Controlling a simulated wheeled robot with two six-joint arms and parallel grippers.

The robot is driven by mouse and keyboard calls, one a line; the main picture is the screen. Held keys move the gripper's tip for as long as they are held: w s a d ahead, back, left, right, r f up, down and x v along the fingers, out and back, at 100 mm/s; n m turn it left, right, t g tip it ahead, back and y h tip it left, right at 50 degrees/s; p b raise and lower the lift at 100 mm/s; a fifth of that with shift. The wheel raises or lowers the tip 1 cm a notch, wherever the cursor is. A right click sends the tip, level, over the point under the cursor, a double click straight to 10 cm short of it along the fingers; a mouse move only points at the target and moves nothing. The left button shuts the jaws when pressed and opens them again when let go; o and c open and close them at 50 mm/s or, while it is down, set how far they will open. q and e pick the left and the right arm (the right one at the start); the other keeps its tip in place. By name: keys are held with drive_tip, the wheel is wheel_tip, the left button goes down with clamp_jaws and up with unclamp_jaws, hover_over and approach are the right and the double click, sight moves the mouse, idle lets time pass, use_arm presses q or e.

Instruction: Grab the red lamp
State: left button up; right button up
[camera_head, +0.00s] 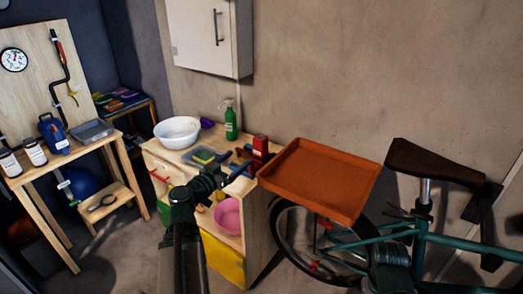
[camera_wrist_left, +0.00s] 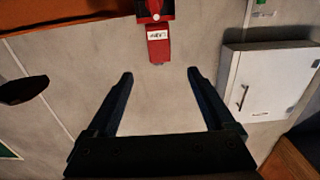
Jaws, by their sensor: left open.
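The red lamp (camera_head: 260,147) stands on the wooden workbench, beside the left edge of the orange tray. It is a small red body with a pale label. My left gripper (camera_head: 240,163) is open and empty, just left of the lamp in the head view. In the left wrist view the lamp (camera_wrist_left: 158,45) lies ahead of my open fingertips (camera_wrist_left: 160,73), roughly centred between them and apart from them. Its upper end in that view is cut off by the frame edge.
The orange tray (camera_head: 318,182) sits close right of the lamp, above a green bicycle (camera_head: 440,245). A green spray bottle (camera_head: 231,124), a white basin (camera_head: 177,131) and a sponge tray (camera_head: 202,157) stand on the workbench. A wall cabinet (camera_head: 205,35) hangs above.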

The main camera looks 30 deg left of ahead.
sight(257, 145)
use_arm(q)
drive_tip(key=w, duration=0.9)
drive_tip(key=w+d, duration=0.1)
drive_tip(key=w, duration=0.3)
drive_tip(key=shift+w, duration=0.3)
drive_tip(key=shift+s, duration=0.1)
clamp_jaws()
